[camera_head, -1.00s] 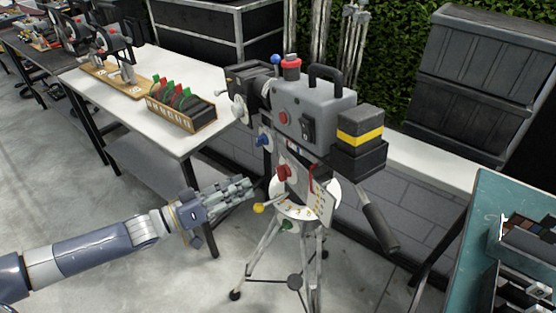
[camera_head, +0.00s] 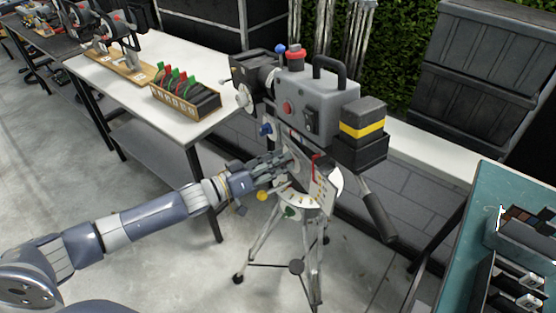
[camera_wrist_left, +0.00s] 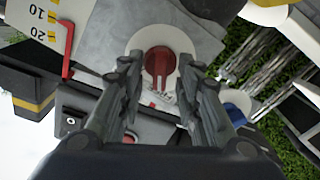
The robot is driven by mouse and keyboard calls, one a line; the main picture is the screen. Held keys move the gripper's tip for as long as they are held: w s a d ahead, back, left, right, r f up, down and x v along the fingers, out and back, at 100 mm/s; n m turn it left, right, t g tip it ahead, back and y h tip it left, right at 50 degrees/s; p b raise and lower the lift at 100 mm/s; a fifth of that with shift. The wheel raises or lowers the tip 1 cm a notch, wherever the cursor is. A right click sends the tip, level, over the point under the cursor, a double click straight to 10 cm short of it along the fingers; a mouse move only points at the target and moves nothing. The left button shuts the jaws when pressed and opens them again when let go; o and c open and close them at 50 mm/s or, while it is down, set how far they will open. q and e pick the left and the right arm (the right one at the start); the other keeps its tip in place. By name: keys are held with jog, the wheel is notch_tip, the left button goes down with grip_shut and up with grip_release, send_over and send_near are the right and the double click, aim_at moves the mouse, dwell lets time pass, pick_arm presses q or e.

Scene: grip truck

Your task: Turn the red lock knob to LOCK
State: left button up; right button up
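The camera rig (camera_head: 312,105) stands on a tripod in the middle of the head view. The red lock knob (camera_wrist_left: 159,62) shows in the left wrist view, on a pale round plate (camera_wrist_left: 143,40) with small red lettering too blurred to read. My left gripper (camera_wrist_left: 158,78) is open, with one finger on each side of the knob. I cannot tell whether the fingers touch it. In the head view my left gripper (camera_head: 280,166) is at the tripod head and hides the knob. My right gripper is not in view.
A yellow knob (camera_head: 262,196) and a blue knob (camera_head: 265,130) sit close to my left gripper. A pan handle (camera_head: 378,217) sticks out lower right. A white table (camera_head: 140,60) stands left, a teal table (camera_head: 470,240) right. Open floor lies below left.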

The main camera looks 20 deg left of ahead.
pick_arm(q)
jog(key=c, duration=0.7)
jog(key=shift+m, duration=0.3)
jog(key=m, duration=0.5)
jog(key=shift+s+d+r, duration=0.1)
jog(key=shift+s+d, duration=0.05)
jog(key=m, duration=0.3)
jog(key=m+b, duration=0.1)
jog(key=m, duration=0.2)
jog(key=shift+s+d, duration=0.15)
jog(key=shift+m, duration=0.3)
